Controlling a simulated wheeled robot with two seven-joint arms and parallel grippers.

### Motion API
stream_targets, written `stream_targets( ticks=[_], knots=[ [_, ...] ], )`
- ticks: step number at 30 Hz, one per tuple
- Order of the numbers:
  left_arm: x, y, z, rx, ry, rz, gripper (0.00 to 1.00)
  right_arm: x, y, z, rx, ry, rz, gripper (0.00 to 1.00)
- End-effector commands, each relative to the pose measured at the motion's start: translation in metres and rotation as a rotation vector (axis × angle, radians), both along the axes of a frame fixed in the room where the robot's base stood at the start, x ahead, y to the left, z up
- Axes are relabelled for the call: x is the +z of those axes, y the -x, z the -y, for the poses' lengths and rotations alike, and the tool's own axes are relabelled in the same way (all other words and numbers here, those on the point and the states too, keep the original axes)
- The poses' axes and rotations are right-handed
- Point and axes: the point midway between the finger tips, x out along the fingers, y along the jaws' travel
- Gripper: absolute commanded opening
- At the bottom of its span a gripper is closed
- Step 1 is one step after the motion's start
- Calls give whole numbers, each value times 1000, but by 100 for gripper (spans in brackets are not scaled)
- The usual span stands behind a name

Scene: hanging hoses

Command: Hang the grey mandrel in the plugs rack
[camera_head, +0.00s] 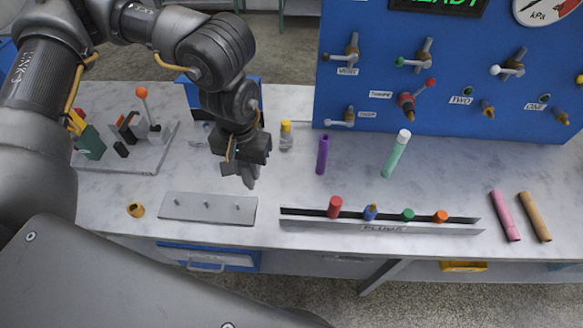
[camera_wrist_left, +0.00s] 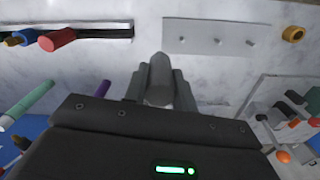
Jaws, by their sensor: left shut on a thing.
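My left gripper (camera_head: 240,172) points down above the worktop, a little behind the bare peg plate. It is shut on the grey mandrel, which shows between the two fingers in the left wrist view (camera_wrist_left: 159,78). In the head view the mandrel is hard to tell from the grey fingers. The plugs rack (camera_head: 386,228) is a long narrow rail at the front edge, to the right of the gripper. It carries a red plug (camera_head: 335,207), a blue one (camera_head: 370,212), a green one (camera_head: 407,215) and an orange one (camera_head: 440,216). My right gripper is out of view.
A grey plate with three short pegs (camera_head: 208,208) lies left of the rack. A brass ring (camera_head: 136,210) is beside it. Pink (camera_head: 504,215) and tan (camera_head: 535,216) tubes lie right. A blue panel (camera_head: 450,60) stands behind.

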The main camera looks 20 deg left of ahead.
Motion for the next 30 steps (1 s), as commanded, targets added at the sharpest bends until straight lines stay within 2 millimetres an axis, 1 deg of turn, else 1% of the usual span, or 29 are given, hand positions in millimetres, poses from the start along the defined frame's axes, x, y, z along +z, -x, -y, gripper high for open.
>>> stream_targets(
  ticks=[1,3,7,11,15,18,20,30],
  knots=[
    [0,-3,8,49,-1,0,2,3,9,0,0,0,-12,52],
    [-2,-8,22,163,-4,1,2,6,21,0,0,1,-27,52],
    [-7,-16,53,414,-5,4,2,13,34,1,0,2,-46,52],
    [-13,-19,82,634,-2,2,2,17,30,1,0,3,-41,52],
    [-17,-20,101,783,2,-2,2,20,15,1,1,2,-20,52],
    [-19,-20,107,825,3,-2,2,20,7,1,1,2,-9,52],
    [-19,-21,107,834,3,-2,2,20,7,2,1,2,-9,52],
    [-20,-21,107,831,3,-1,2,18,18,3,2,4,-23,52]
  ],
)
